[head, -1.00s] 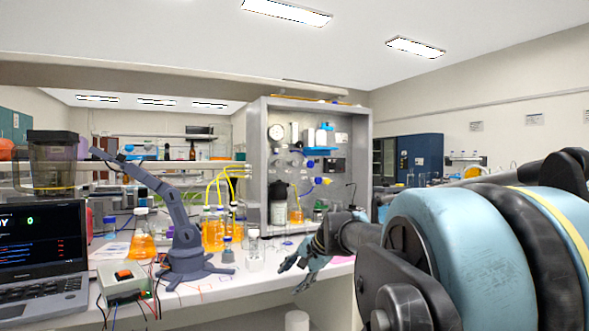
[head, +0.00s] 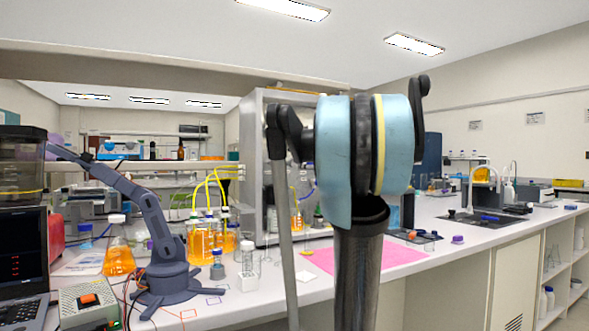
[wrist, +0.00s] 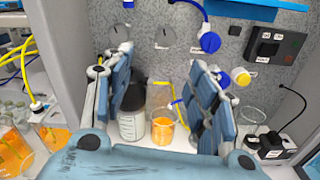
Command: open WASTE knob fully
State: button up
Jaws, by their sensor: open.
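The rig's grey panel (wrist: 142,20) fills the top of the wrist view. In the head view my arm hides my gripper and most of the panel.
A dark bottle with white label (wrist: 131,122) and an orange-filled beaker (wrist: 162,130) stand below, between my fingers in the picture. A black device with a cable (wrist: 270,145) stands right. In the head view, a pink mat (head: 375,258) lies right of orange bottles (head: 202,240).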

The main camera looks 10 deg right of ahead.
aim_at(295, 164)
jog(key=x, duration=1.1)
jog(key=d+x, duration=0.1)
jog(key=x, duration=0.5)
jog(key=shift+w+a+r, duration=0.1)
jog(key=shift+w+r, duration=0.05)
jog(key=shift+w, duration=0.1)
jog(key=c, duration=1.1)
